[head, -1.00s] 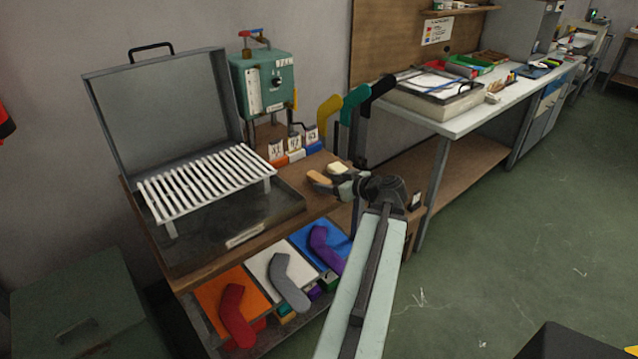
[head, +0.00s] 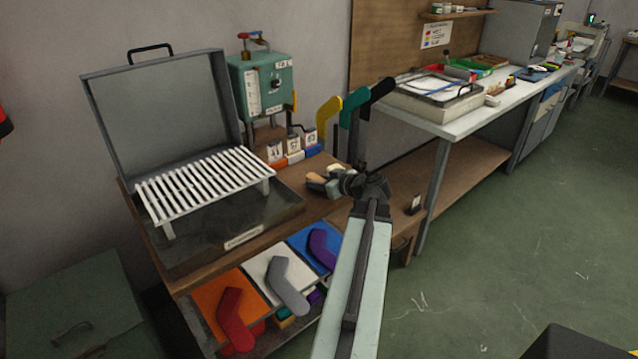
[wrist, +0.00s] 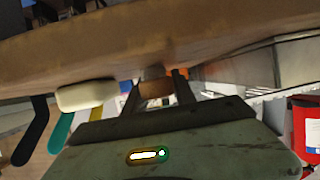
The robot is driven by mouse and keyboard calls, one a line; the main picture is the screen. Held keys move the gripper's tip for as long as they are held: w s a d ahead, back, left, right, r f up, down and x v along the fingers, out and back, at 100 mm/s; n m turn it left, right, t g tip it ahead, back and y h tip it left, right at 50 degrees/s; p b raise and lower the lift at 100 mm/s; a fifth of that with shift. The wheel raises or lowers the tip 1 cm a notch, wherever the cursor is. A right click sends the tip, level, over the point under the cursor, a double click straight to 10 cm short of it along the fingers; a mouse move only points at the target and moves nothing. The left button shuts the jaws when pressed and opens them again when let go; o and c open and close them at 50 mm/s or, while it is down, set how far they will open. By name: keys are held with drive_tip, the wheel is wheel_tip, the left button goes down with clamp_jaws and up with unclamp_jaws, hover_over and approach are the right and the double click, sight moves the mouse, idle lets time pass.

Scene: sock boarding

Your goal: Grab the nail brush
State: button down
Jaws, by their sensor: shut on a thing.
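The nail brush (head: 316,178) is a small tan wooden block at the right end of the wooden bench. My gripper (head: 327,187) is at the brush, low over the bench top. In the wrist view the brown brush (wrist: 155,91) sits between the two dark fingers of my gripper (wrist: 158,95), which are shut on it. Its bristles cannot be made out. A cream, rounded block (head: 337,170) lies just beside the brush, and it also shows left of the fingers in the wrist view (wrist: 87,95).
A slatted white rack (head: 205,180) stands in an open grey case (head: 160,100) on the left. Yellow, teal and black sock-shaped boards (head: 352,108) rise behind the bench. A green box (head: 262,85) stands at the back. Coloured sock boards (head: 288,285) lie on the lower shelf.

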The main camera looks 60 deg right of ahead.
sight(318, 179)
drive_tip(key=shift+r, duration=0.1)
wheel_tip(318, 179, up, 10)
drive_tip(key=p, duration=1)
